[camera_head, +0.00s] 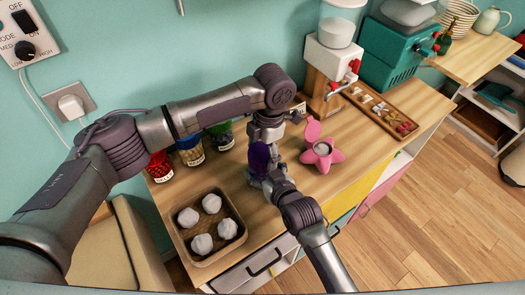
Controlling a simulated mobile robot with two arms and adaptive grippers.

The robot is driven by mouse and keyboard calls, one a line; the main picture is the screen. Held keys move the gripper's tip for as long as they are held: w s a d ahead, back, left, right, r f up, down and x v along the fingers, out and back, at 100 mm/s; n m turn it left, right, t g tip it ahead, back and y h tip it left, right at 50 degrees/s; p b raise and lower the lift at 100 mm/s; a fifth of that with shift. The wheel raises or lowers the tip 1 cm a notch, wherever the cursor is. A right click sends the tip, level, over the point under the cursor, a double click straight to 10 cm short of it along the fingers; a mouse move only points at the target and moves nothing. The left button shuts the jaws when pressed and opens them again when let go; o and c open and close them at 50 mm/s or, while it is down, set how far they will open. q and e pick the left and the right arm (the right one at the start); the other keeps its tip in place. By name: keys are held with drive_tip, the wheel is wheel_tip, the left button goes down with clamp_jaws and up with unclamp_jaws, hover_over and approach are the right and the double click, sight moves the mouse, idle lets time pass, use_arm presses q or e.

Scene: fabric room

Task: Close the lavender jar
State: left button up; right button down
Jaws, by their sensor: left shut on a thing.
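A dark purple rounded thing (259,157), which seems to be the lavender jar or part of it, is at the middle of the wooden counter. My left gripper (262,150) comes down over it from above and is shut on it. My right gripper (273,183) comes in from the lower right and is close beside its lower part. The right fingers are small and overlap the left gripper, so I cannot tell whether they are open or shut. The grippers hide much of the purple thing, and I cannot make out its lid or rim.
A tray (232,199) of white lumps is in front. A pink star-shaped holder (335,157), a white dispenser (321,64) and a long wooden tray (376,106) are at right.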

use_arm(q)
drive_tip(key=o, duration=0.6)
drive_tip(key=shift+r, duration=2.25)
drive_tip(key=shift+n, duration=0.3)
